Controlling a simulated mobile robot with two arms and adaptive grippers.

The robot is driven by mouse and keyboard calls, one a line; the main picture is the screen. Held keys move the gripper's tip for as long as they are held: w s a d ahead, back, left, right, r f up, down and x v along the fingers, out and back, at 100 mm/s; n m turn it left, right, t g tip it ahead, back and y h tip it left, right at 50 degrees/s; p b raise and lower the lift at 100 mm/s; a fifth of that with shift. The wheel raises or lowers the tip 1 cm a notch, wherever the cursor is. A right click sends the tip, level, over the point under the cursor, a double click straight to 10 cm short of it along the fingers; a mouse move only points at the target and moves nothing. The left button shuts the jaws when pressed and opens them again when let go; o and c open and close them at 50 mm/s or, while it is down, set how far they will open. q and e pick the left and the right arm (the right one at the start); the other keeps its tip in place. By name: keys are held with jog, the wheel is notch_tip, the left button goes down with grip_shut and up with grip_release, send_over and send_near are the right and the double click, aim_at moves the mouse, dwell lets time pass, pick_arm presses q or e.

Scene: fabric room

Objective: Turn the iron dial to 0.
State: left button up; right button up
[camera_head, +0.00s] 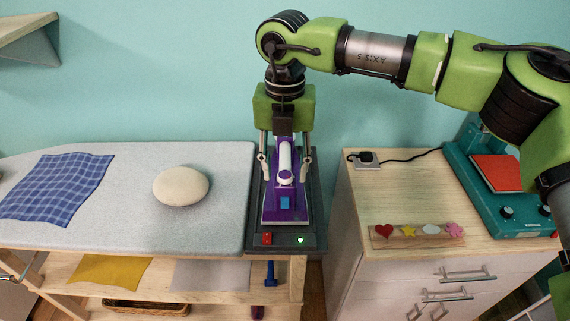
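A purple iron (270,212) with a white handle stands on a dark grey base (318,225) at the right end of the ironing board. A white round part (286,178) sits at the near end of the handle. I cannot tell whether it is the dial, and I can read no number. A small blue part (285,203) is on the iron's near face. My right gripper (285,166) comes down over the iron from above, fingers apart on either side of the handle. It appears open, with gaps to the handle. My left gripper is out of view.
The base's front has a red switch (267,239) and a lit green light (300,240). The grey board (130,215) holds a beige stone-like object (181,186) and blue checked cloth (55,188). At right, a cabinet (360,215) carries a teal press (465,190) and wooden strip (385,241).

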jog(key=shift+c, duration=0.5)
jog(key=c, duration=1)
jog(key=shift+c, duration=0.2)
